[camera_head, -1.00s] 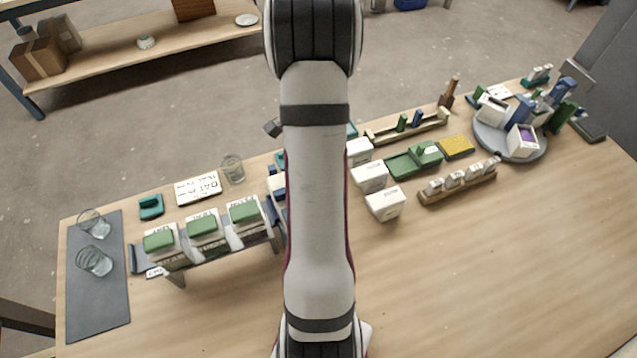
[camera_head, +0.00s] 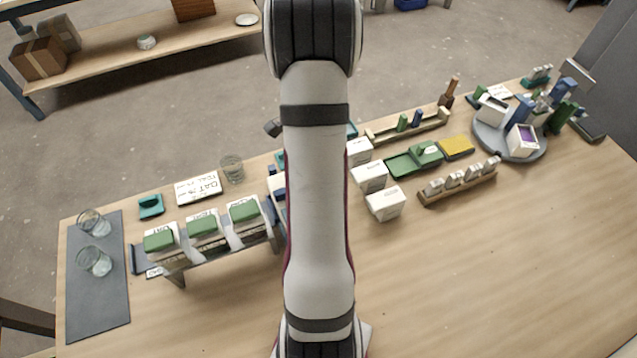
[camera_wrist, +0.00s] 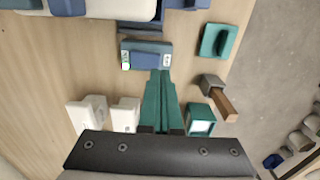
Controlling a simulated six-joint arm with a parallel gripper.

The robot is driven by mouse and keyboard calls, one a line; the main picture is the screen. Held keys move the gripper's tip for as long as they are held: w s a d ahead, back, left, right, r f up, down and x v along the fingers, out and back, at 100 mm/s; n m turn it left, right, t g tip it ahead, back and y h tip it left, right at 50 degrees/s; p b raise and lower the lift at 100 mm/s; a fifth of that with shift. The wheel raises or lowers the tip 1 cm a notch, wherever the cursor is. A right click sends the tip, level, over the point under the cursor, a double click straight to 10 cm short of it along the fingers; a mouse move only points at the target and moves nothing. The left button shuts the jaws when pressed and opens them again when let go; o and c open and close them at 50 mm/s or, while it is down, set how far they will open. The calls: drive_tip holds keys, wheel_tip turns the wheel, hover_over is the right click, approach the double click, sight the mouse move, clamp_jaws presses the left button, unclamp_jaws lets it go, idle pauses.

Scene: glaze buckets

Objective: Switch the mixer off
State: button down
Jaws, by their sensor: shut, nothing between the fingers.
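In the wrist view, a blue-grey switch box (camera_wrist: 146,54) lies near the top centre, with a green-marked label at its left end and a white label at its right. I take it to be the mixer's switch. My gripper (camera_wrist: 160,74) has its teal fingers shut together and empty, with the tips at the box's near edge, right of its middle. I cannot tell whether they touch it. Dark blue parts and a pale rounded body (camera_wrist: 115,8) lie beyond the box, perhaps the mixer. In the head view my arm hides most of this area.
In the wrist view, white containers (camera_wrist: 124,114) stand left of the fingers. A teal box (camera_wrist: 200,120), a grey block with a brown bar (camera_wrist: 222,104) and a teal tray (camera_wrist: 214,41) lie to the right. In the head view, the table's front right is clear.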

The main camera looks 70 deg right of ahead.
drive_tip(key=shift+f, duration=2)
idle(0.3)
wheel_tip(320, 180, up, 7)
drive_tip(key=shift+r, duration=0.1)
idle(0.4)
